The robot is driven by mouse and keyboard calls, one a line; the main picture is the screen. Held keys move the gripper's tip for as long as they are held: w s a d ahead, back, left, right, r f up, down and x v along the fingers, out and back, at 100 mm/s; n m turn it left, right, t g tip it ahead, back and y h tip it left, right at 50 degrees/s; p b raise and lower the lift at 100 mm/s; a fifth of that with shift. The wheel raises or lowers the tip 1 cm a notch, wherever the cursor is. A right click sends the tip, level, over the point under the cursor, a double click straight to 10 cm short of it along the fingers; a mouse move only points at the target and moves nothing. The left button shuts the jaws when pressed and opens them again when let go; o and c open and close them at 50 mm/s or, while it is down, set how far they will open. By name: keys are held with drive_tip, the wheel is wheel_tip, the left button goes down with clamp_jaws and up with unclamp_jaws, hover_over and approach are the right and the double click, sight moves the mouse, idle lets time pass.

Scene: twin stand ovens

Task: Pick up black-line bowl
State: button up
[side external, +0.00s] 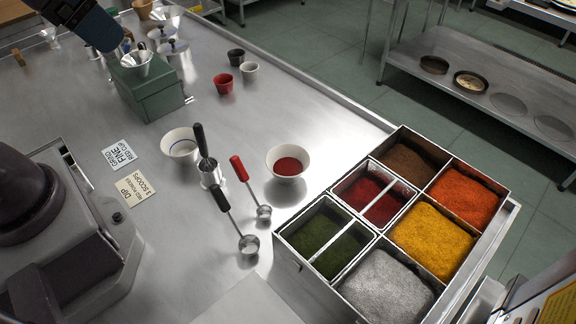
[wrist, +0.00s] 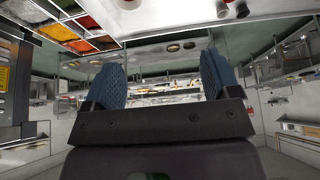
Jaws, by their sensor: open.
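A white bowl with a thin dark bluish line inside (side external: 181,148) stands upright on the steel counter, left of the whisk-like black-handled tool. I cannot tell for sure that its line is black. A second white bowl (side external: 288,165) holds red powder, to its right. My gripper (wrist: 161,62) is open in the wrist view, its two blue fingers wide apart with nothing between them. In the side view, a dark blue part of mine shows at the top left, well away from both bowls; the fingertips are not clear there. Neither bowl can be made out for certain in the wrist view.
A green box (side external: 148,91) stands at the back left. Small red (side external: 223,84), white and dark cups sit behind the bowls. A black-handled spoon (side external: 249,243) and a red-handled spoon (side external: 264,212) lie in front. The spice tray (side external: 287,256) fills the right, a grey machine the left.

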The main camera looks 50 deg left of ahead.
drive_tip(key=shift+o, duration=1.2)
wheel_tip(320, 180, up, 5)
drive_tip(key=w+n+h, duration=1.2)
drive_tip(key=w+n, duration=0.4)
drive_tip(key=n, duration=0.6)
approach(268, 154)
drive_tip(key=shift+w+d+f+n, duration=0.15)
drive_tip(key=shift+w+d+n, duration=0.05)
drive_tip(key=shift+w+n, duration=0.1)
drive_tip(key=shift+g, duration=0.3)
drive_tip(key=x, duration=0.7)
drive_tip(key=shift+d, duration=0.1)
drive_tip(key=shift+h, duration=0.3)
drive_tip(key=shift+w+r+x, duration=0.1)
drive_tip(key=shift+x, duration=1.35)
drive_tip(key=shift+w+r+x, duration=0.15)
drive_tip(key=shift+x, duration=1.25)
drive_tip(key=c, duration=0.7)
